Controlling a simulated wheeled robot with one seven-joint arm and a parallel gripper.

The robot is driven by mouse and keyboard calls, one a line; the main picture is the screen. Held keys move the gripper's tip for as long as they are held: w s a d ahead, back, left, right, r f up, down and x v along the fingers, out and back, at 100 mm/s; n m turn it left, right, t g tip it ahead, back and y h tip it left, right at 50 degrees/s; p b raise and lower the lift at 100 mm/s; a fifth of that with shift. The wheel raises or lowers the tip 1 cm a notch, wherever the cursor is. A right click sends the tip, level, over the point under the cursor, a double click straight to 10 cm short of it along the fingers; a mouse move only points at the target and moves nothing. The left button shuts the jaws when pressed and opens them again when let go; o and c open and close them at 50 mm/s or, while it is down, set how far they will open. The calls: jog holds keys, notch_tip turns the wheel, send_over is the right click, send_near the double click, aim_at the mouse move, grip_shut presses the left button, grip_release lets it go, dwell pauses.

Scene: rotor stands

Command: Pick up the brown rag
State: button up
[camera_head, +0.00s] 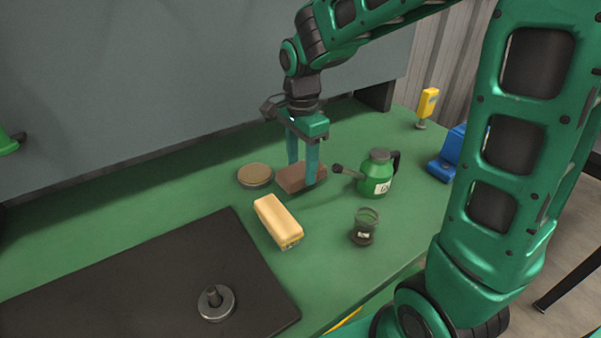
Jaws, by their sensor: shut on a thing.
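The brown rag (291,181) is a flat, folded-looking brown block on the green table, near its back middle. My gripper (302,172) points down over it, with its two teal fingers on either side of the rag. The fingers are shut on the rag, and the near finger covers part of its front. The rag looks to be at or very near table height; I cannot tell whether it is clear of the surface.
A round tan-topped tin (255,175) sits just left of the rag. A yellow block (277,221) lies in front. A green oil can (377,177) and a small glass jar (364,228) stand to the right. A dark mat (150,285) with a metal rotor part (215,302) covers the front left.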

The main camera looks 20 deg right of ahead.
jog(key=s+a+r, duration=0.2)
jog(key=a+r, duration=0.6)
jog(key=a, duration=0.3)
jog(key=shift+a, duration=0.25)
jog(key=o, duration=0.3)
jog(key=shift+c, duration=1)
jog(key=shift+s, duration=0.1)
